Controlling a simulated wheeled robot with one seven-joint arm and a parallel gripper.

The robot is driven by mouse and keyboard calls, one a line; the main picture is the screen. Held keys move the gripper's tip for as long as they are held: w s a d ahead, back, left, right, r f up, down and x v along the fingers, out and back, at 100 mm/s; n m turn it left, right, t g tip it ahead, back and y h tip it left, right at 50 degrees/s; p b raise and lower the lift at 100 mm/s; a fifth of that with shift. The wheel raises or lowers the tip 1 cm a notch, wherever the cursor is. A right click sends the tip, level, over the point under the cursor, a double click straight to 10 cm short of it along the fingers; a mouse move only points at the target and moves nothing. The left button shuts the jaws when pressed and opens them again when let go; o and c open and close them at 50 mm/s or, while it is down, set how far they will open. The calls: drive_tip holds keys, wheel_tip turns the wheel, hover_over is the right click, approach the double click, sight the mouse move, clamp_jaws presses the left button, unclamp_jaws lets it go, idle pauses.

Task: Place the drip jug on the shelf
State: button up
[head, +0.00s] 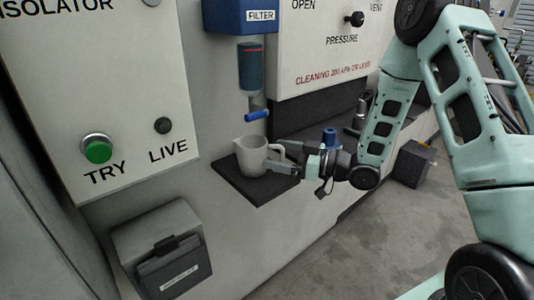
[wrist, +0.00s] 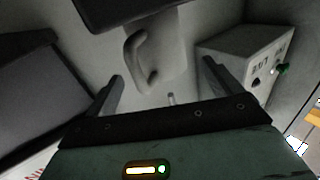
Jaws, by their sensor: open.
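The drip jug (head: 249,158) is pale grey with a spout and a side handle. In the head view it stands upright on the small dark shelf (head: 257,190), below the filter. My gripper (head: 283,158) is at the jug's right, by its handle. The wrist view shows the jug (wrist: 165,50) with its handle (wrist: 133,62) ahead of my gripper (wrist: 160,88). The two fingers are spread wide, with a gap between them and the handle. The dark shelf (wrist: 125,8) shows at the top of the wrist view. The jug's far side is hidden.
The blue filter unit (head: 251,62) and its blue-handled tap (head: 257,115) hang just above the jug. A panel with a green button (head: 98,150) is on the left wall. A grey box (head: 162,250) sticks out at lower left.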

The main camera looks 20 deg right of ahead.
drive_tip(key=v, duration=0.7)
drive_tip(key=shift+s+d+b, duration=0.2)
drive_tip(key=shift+b, duration=0.1)
